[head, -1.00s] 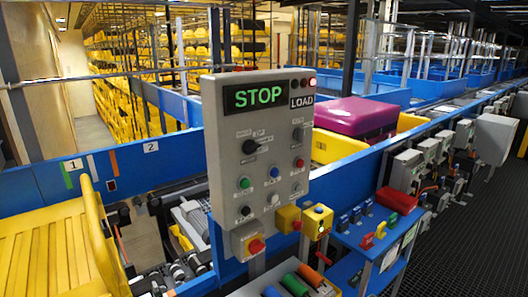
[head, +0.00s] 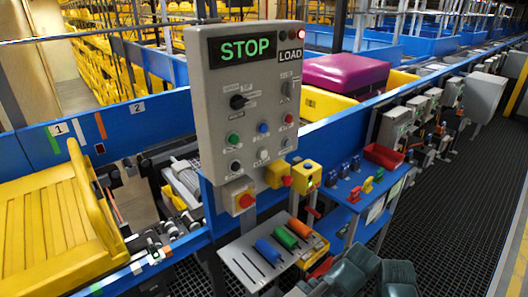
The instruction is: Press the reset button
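A grey control panel (head: 222,149) stands upright in the middle of the head view, with a lit green STOP display (head: 246,49) at its top. It carries a black rotary knob (head: 239,101), a green button (head: 234,140), a blue button (head: 263,128), a red button (head: 289,118), a black button (head: 236,166) and a white button (head: 263,154). The labels are too small to read, so I cannot tell which button is reset. Dark parts of my own arm show at the bottom edge, below the panel. I see no fingertips of either gripper, and nothing touches the panel.
A blue stand with a red bin (head: 383,156) is at right. A yellow tray (head: 45,228) lies left, a magenta case (head: 346,75) behind.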

